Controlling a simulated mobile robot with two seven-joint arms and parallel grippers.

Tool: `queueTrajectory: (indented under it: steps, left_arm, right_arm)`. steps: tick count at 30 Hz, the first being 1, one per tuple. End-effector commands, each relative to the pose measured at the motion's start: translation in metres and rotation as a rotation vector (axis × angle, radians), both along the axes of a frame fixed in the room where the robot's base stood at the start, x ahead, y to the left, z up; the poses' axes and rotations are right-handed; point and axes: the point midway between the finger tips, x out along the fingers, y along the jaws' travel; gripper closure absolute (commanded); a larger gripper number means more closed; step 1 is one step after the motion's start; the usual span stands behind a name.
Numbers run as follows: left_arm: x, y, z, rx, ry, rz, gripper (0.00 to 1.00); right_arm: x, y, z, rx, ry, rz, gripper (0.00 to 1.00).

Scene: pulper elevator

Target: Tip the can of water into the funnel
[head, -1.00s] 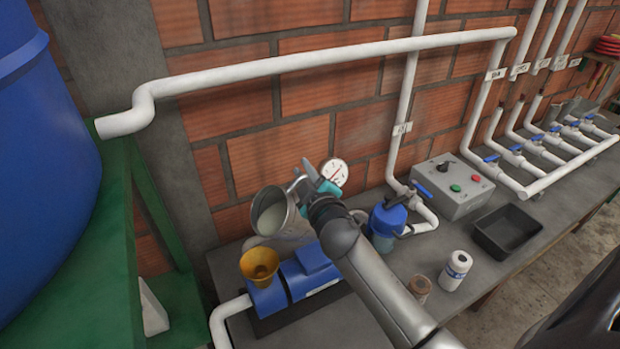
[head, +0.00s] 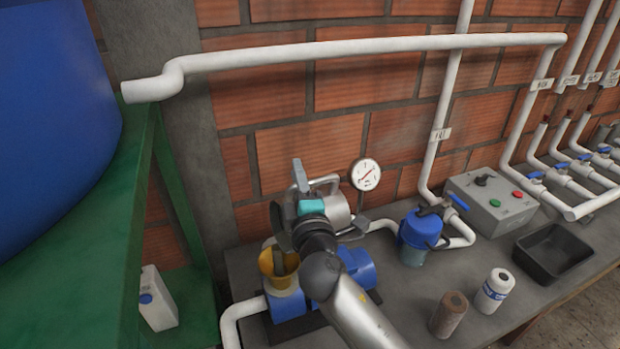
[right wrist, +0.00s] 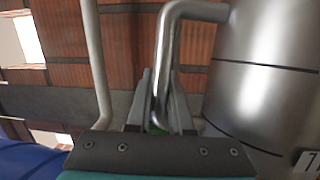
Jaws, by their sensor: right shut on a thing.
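The metal can (head: 335,212) is tipped on its side, its dark mouth end toward the left, just above the funnel. My right gripper (head: 300,180) is shut on the can's handle; the right wrist view shows the bent handle (right wrist: 162,70) between the fingers and the steel can wall (right wrist: 262,85) to the right. The yellow funnel (head: 267,265) stands upright on the blue pump (head: 357,266). A grey streak shows in the funnel's mouth; I cannot tell if it is water. My arm partly hides the can and pump. My left gripper is not in view.
A pressure gauge (head: 365,174) and a blue filter (head: 418,232) stand right of the can. A white pipe (head: 350,48) runs above.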

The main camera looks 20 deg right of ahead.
Motion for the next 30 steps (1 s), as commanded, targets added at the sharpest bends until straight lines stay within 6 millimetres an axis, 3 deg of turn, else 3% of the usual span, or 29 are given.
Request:
queueTrajectory:
  steps: [9,30]
  left_arm:
    - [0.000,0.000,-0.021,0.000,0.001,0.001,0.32]
    - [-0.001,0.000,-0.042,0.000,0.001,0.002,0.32]
  right_arm:
    - [-0.002,0.030,-0.005,-0.188,-0.017,0.001,1.00]
    - [-0.007,0.087,-0.007,-0.547,-0.043,0.001,1.00]
